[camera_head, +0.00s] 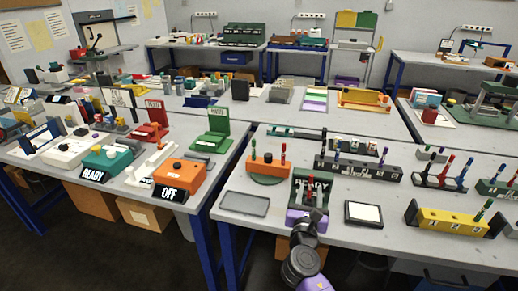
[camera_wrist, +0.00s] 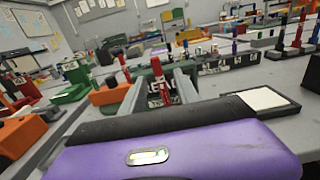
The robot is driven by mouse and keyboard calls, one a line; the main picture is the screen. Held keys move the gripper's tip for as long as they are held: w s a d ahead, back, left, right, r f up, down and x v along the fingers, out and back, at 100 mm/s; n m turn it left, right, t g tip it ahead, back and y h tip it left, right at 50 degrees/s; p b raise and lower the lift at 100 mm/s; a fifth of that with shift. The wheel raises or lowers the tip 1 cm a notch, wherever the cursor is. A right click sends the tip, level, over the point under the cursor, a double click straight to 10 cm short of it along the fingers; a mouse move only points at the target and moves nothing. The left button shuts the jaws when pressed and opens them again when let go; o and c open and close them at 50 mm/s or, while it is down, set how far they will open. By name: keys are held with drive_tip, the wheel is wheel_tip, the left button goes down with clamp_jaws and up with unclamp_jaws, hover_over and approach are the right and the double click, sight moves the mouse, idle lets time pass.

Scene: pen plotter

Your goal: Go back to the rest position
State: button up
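My gripper (camera_head: 309,200) reaches over the front edge of the right table in the head view, with its purple body toward me. In the wrist view its two grey fingers (camera_wrist: 160,84) stand apart, with a gap between them. Beyond them is a dark green plotter stand (camera_head: 311,179) with a READY label and red pens. The stand and a red pen (camera_wrist: 157,69) show between the fingers in the wrist view. Whether the fingers touch the stand or pen I cannot tell. My gripper covers the stand's lower front.
A grey tray (camera_head: 245,204) lies left of my gripper, and a black-framed white pad (camera_head: 363,214) lies right. A yellow pen block (camera_head: 448,221) stands farther right. An orange OFF box (camera_head: 181,178) is on the left table. Floor is open between the tables.

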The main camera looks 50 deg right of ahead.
drive_tip(key=a+f+m+t+y, duration=0.1)
drive_tip(key=a+m+t+y, duration=0.8)
drive_tip(key=a+m, duration=0.85)
drive_tip(key=s+a+r+m+y, duration=0.1)
drive_tip(key=s+a+m+y, duration=0.1)
drive_tip(key=s+a, duration=0.8)
drive_tip(key=s+a+r+m+g+y, duration=0.1)
drive_tip(key=s+a+y, duration=0.4)
drive_tip(key=s+a, duration=0.5)
drive_tip(key=shift+s+r+m+y, duration=0.3)
drive_tip(key=shift+s+r+m, duration=0.25)
drive_tip(key=shift+m, duration=0.5)
